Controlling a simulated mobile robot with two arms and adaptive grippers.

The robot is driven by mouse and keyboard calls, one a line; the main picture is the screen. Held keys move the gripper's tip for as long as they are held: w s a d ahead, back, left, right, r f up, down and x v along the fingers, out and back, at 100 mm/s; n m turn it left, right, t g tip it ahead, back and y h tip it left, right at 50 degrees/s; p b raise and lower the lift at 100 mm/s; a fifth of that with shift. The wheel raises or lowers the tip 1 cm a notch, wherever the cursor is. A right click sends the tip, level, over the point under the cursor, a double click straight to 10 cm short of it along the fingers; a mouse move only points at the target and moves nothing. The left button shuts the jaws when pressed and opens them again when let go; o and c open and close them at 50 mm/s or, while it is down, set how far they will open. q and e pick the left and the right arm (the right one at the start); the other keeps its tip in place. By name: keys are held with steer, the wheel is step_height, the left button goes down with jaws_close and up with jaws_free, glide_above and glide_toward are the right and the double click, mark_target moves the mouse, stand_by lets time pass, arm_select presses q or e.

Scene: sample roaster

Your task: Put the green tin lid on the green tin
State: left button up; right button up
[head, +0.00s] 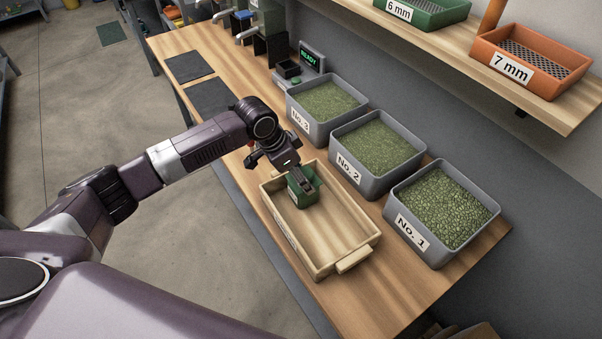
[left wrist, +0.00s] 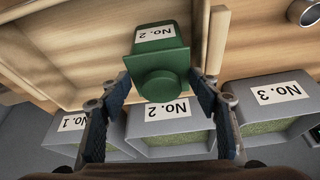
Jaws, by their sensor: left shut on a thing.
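The green tin (head: 308,199) stands in the wooden tray (head: 336,257), near its far end. Its white No. 2 label shows in the left wrist view, where the tin (left wrist: 154,20) lies beyond the lid. The green tin lid (left wrist: 160,62), with a round knob, is between my left fingers at the tin's top. My left gripper (head: 299,180) reaches down from above; its fingers also show in the left wrist view (left wrist: 163,84), shut on the lid's two sides. I cannot tell whether the lid sits fully on the tin. My right gripper is not in view.
Grey bins No. 1 (head: 408,251), No. 2 (head: 352,174) and No. 3 (head: 302,123), with green beans, line the bench's wall side. A scale (head: 311,60) reading READY and dark mats (head: 190,66) are farther back. A shelf (head: 560,112) with sieve trays overhangs the right.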

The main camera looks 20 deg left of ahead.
arm_select(q)
steer(key=o, duration=1.2)
steer(key=v, duration=1.2)
steer(key=shift+d, duration=0.1)
